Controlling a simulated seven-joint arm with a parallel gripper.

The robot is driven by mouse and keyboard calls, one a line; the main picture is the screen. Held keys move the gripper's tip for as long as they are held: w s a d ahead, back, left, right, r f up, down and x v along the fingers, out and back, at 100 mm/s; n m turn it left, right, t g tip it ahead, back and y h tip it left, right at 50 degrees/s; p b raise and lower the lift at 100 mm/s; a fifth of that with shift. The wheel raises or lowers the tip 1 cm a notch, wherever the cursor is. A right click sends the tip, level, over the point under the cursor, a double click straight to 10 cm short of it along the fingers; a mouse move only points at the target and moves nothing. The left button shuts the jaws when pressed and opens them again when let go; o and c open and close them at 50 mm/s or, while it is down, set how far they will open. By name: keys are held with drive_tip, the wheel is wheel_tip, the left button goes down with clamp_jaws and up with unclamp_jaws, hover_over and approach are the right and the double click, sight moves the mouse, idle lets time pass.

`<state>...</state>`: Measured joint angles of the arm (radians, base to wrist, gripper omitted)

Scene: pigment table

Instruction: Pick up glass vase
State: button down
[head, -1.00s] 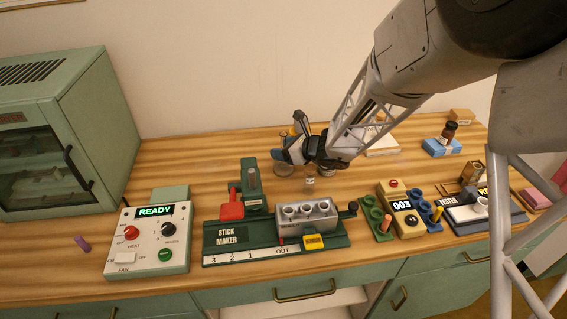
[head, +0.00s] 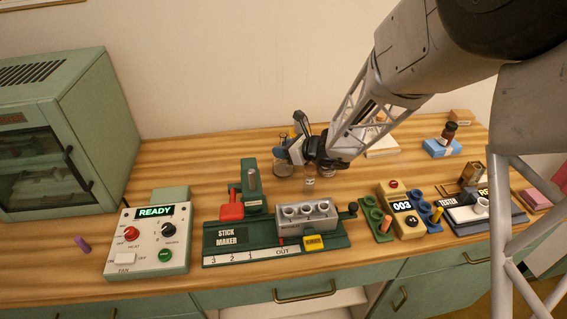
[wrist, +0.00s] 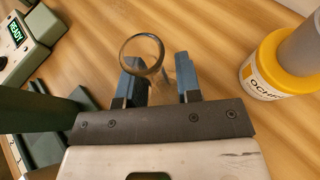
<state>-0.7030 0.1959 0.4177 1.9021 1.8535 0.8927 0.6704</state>
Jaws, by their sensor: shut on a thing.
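The glass vase is clear and hard to make out; its round rim (wrist: 142,55) shows in the wrist view at the fingers, overlapping the left one. In the head view clear glass (head: 283,169) stands at the back middle of the table, beside and partly behind my gripper (head: 297,147). My gripper also shows in the wrist view (wrist: 160,78), its two blue-grey fingers a little apart and shut on the glass vase. The vase's lower part is mostly hidden or too transparent to see. I cannot tell a gap under it.
The green stick maker (head: 225,243) is nearer the front. A yellow-banded ochre jar (wrist: 262,75) is close on the right in the wrist view. The table at the back left is clear.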

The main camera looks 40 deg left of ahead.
wheel_tip(320, 180, up, 10)
idle(0.9)
